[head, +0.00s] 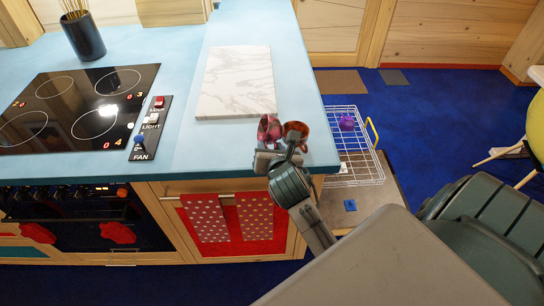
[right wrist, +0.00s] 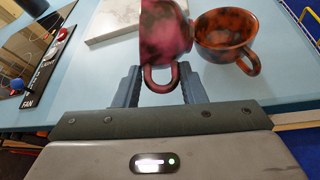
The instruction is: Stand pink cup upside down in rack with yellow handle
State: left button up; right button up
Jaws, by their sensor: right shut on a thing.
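The pink cup (head: 268,128) is at the counter's front right corner. In the right wrist view the pink cup (right wrist: 165,32) shows dark blotches, and its handle (right wrist: 160,88) lies between my fingers. My right gripper (head: 277,156) is shut on that handle; it also shows in the right wrist view (right wrist: 161,88). I cannot tell whether the cup touches the counter. The white wire rack with the yellow handle (head: 350,181) stands lower, to the right of the counter, with a purple item (head: 347,121) in it. My left gripper is not in view.
A brown mottled cup (right wrist: 225,38) stands upright close to the pink cup's right side. A marble board (head: 236,82) lies behind them, and a cooktop (head: 80,107) is at the left. The counter edge separates the cups from the lower rack.

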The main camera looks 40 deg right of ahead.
notch_tip(320, 180, down, 3)
jog(key=shift+f+p, duration=0.2)
jog(key=shift+p, duration=0.7)
jog(key=shift+f, duration=0.4)
jog(key=shift+f, duration=0.1)
jog(key=o, duration=1.2)
